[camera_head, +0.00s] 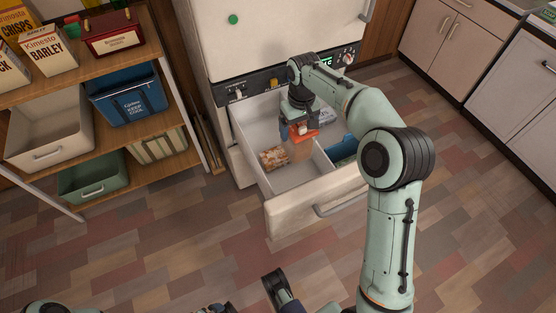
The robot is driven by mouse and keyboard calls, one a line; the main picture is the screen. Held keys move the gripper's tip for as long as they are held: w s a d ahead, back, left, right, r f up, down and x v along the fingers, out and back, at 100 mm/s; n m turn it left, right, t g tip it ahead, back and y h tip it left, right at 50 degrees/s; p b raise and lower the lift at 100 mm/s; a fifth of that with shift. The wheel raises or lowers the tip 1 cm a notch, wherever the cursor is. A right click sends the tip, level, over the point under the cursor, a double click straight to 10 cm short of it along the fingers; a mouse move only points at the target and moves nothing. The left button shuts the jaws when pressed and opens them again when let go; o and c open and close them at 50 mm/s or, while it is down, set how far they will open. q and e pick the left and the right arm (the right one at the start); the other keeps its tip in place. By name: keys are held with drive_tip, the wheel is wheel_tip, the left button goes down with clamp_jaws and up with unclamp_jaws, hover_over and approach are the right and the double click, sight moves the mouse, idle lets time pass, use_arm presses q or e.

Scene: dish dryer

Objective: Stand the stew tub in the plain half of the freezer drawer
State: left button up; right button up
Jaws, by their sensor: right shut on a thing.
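The freezer drawer (285,218) is pulled open below the white freezer door. A divider (322,162) splits it into a left and a right half. The left half has a bare pale floor at the front and a food packet (273,159). The stew tub (300,152), brownish with an orange lid, is upright under my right gripper (299,126), which is shut on it from above. The tub appears beside the divider on its left-half side; whether its base touches the floor I cannot tell. My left gripper (281,287) seems to show at the bottom edge, its jaws unclear.
The right half holds a pale packet (326,116) and something blue (343,148), partly behind my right arm. A shelf unit (168,73) with boxes and bins stands at left. Cabinets (447,44) stand at right. The floor before the drawer is clear.

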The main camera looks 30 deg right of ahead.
drive_tip(key=shift+w+d+f+b, duration=0.1)
drive_tip(key=shift+f+b, duration=0.15)
drive_tip(key=shift+f, duration=0.35)
drive_tip(key=shift+w+d+f+b, duration=0.1)
drive_tip(key=shift+f+b, duration=0.15)
drive_tip(key=shift+f, duration=0.3)
use_arm(q)
drive_tip(key=w+a+f+t+y+b, duration=0.1)
drive_tip(key=w+a+f+b, duration=0.2)
drive_tip(key=f, duration=0.5)
drive_tip(key=shift+w+a+f+n+b, duration=0.2)
drive_tip(key=shift+w+a+n+b, duration=0.15)
drive_tip(key=shift+w+b, duration=0.45)
use_arm(e)
wheel_tip(320, 180, down, 20)
use_arm(q)
drive_tip(key=shift+s+f, duration=0.1)
drive_tip(key=shift+s, duration=0.15)
use_arm(e)
drive_tip(key=shift+f, duration=0.1)
drive_tip(key=o, duration=1.8)
drive_tip(key=shift+a, duration=0.1)
drive_tip(key=shift+o, duration=0.2)
